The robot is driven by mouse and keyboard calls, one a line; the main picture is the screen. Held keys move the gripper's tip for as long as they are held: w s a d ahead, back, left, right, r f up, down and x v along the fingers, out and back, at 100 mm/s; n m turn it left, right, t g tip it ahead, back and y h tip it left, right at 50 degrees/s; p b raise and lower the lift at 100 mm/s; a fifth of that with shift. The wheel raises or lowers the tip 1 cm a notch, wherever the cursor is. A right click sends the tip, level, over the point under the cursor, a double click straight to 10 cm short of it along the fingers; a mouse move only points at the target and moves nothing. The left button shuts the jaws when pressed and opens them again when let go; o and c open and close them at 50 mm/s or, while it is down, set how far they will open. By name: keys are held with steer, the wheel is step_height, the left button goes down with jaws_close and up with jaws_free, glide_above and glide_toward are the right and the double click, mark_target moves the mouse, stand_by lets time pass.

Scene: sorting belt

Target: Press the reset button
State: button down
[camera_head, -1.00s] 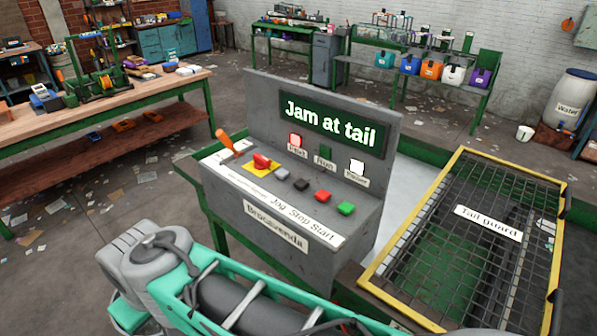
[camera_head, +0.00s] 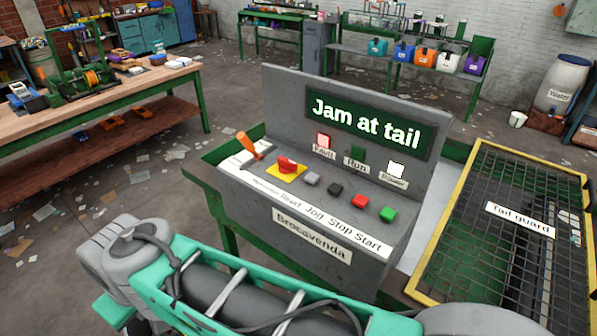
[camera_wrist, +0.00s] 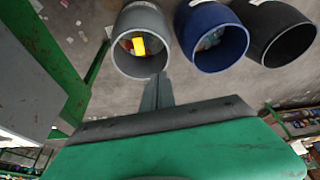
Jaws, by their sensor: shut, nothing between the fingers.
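The control console (camera_head: 311,243) stands in the middle of the head view, its screen (camera_head: 366,126) reading "Jam at tail". On its sloped panel sit a grey button (camera_head: 312,178), a black button (camera_head: 335,189), a red button (camera_head: 360,201) and a green button (camera_head: 388,214). The label strip below reads Jog, Stop and Start, with a blurred word before Jog that looks like Reset, apparently matching the grey button. My gripper (camera_wrist: 158,92) shows in the wrist view, shut and empty, above the floor near several bins. Its fingertips are out of the head view, and no button shows in the wrist view.
A red switch (camera_head: 287,165) on a yellow plate and an orange lever (camera_head: 249,145) are left of the buttons. The tail guard (camera_head: 500,240) is at right. A grey bin (camera_wrist: 143,40), blue bin (camera_wrist: 212,35) and black bin (camera_wrist: 275,32) stand beyond my fingers.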

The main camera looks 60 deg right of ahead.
steer(key=w+d+r+m+h+b, duration=0.1)
steer(key=w+d+r+m+h, duration=0.1)
steer(key=d, duration=0.6)
steer(key=w+d+r+m+h+b, duration=0.1)
steer(key=w+d+r, duration=0.2)
steer(key=d, duration=0.5)
step_height(320, 180, up, 9)
steer(key=m+g+h+b, duration=0.3)
steer(key=m+g+h, duration=0.1)
steer(key=m+h, duration=0.2)
glide_above(310, 178)
steer(key=shift+s, duration=0.1)
step_height(310, 178, down, 9)
steer(key=b, duration=0.7)
steer(key=shift+b, duration=0.3)
